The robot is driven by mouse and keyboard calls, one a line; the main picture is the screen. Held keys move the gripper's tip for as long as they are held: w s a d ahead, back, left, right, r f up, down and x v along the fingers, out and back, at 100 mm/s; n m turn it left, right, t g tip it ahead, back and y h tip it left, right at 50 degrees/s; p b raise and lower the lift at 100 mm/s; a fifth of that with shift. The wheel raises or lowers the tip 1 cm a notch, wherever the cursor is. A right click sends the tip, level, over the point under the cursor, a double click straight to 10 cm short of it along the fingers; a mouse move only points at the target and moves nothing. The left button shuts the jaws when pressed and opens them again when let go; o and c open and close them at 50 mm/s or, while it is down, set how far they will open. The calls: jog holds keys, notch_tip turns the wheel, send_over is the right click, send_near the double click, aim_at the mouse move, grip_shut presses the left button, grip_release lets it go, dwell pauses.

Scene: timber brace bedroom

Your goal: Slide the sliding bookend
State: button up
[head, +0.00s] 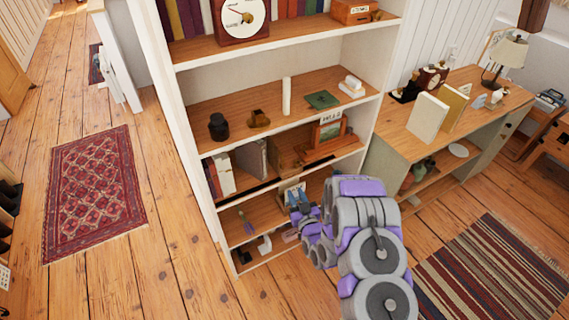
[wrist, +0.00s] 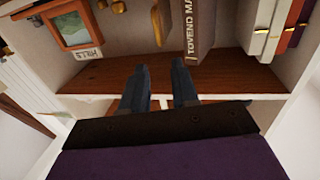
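On the bookcase's middle shelf in the head view, a grey upright slab (head: 253,160) stands right of several books (head: 221,173), with a brown wooden piece (head: 285,157) beside it. I cannot tell which of these is the sliding bookend. In the wrist view, a grey-brown slab with lettering (wrist: 201,30) stands just beyond my fingers, with books (wrist: 268,30) to its right. My gripper (wrist: 160,75) is open there, its two dark fingers apart with nothing visible between them. In the head view my gripper (head: 298,208) is at the bookcase front, partly hidden by my arm.
A framed picture (head: 329,130) stands right on that shelf; it also shows in the wrist view (wrist: 70,25). The white bookcase side (head: 165,100) and shelf boards bound the space. A desk (head: 410,145) with books and a lamp stands right. The floor at left is mostly clear around a red rug (head: 95,195).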

aim_at(283, 163)
jog(key=shift+b+x, duration=1.45)
jog(key=shift+x, duration=7.1)
jog(key=shift+d, duration=0.15)
jog(key=shift+d, duration=0.2)
jog(key=c, duration=0.3)
jog(key=shift+a, duration=0.1)
grip_shut()
jog(key=shift+r, duration=0.1)
